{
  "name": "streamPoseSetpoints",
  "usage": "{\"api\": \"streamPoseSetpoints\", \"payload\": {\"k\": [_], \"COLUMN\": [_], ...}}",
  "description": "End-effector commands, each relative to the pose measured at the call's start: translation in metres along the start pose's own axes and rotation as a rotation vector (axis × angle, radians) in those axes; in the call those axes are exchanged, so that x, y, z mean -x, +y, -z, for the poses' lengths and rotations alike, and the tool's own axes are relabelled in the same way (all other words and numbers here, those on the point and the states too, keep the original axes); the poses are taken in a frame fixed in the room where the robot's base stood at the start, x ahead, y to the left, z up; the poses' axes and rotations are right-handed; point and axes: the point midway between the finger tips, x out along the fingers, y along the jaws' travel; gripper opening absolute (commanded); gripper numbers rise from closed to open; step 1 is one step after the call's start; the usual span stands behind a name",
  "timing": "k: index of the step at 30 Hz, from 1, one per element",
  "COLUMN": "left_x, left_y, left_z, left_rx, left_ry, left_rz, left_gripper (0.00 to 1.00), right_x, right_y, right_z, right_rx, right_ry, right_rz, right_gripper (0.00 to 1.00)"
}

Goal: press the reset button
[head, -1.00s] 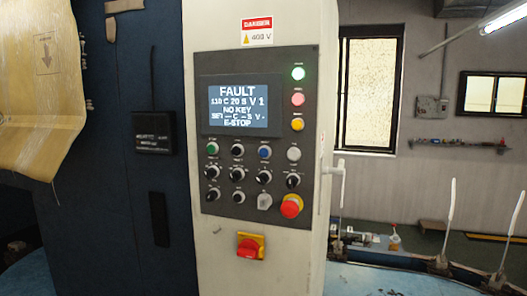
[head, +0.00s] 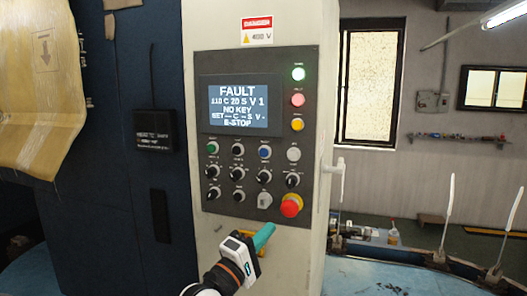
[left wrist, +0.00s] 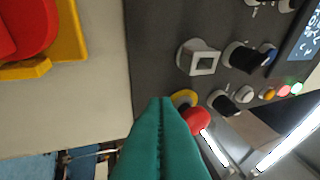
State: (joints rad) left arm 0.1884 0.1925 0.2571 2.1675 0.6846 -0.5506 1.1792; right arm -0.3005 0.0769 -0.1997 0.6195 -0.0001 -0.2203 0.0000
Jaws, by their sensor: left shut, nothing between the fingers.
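The control panel (head: 224,150) has several small buttons and knobs, whose labels are too small to read. I cannot read which button is the reset. My left gripper (head: 265,233) is below the panel's lower edge, apart from the button row, with its teal fingers shut and empty. In the left wrist view the shut fingertips (left wrist: 162,104) show near the red emergency-stop knob (left wrist: 198,121) with its yellow ring. My right gripper is out of view.
The screen (head: 238,104) reads FAULT, NO KEY and E-STOP. A red-and-yellow rotary switch (left wrist: 25,35) lies below, mostly hidden in the head view. A handle (head: 337,184) juts from the cabinet's right side.

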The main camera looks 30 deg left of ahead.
Motion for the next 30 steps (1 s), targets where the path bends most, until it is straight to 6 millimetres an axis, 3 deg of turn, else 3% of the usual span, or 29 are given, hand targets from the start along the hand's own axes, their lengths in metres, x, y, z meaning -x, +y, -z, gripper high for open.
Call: {"api": "streamPoseSetpoints", "payload": {"k": [1, 6, 12, 18, 30], "left_x": [0.001, 0.011, 0.026, 0.031, 0.028], "left_y": [-0.028, -0.1, -0.154, -0.171, -0.17], "left_z": [-0.001, -0.002, -0.004, -0.004, -0.005], "left_rx": [0.03, 0.142, 0.244, 0.282, 0.282], "left_ry": [0.003, 0.029, 0.062, 0.077, 0.077], "left_rz": [0.056, 0.217, 0.352, 0.397, 0.397], "left_gripper": [0.0, 0.0, 0.0, 0.0, 0.0], "right_x": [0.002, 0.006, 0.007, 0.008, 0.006], "right_y": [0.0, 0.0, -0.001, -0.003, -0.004], "right_z": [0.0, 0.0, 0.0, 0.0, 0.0], "right_rx": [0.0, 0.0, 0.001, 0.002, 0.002], "right_ry": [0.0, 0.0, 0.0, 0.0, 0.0], "right_rz": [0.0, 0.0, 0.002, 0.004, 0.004], "right_gripper": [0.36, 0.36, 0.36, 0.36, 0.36]}}
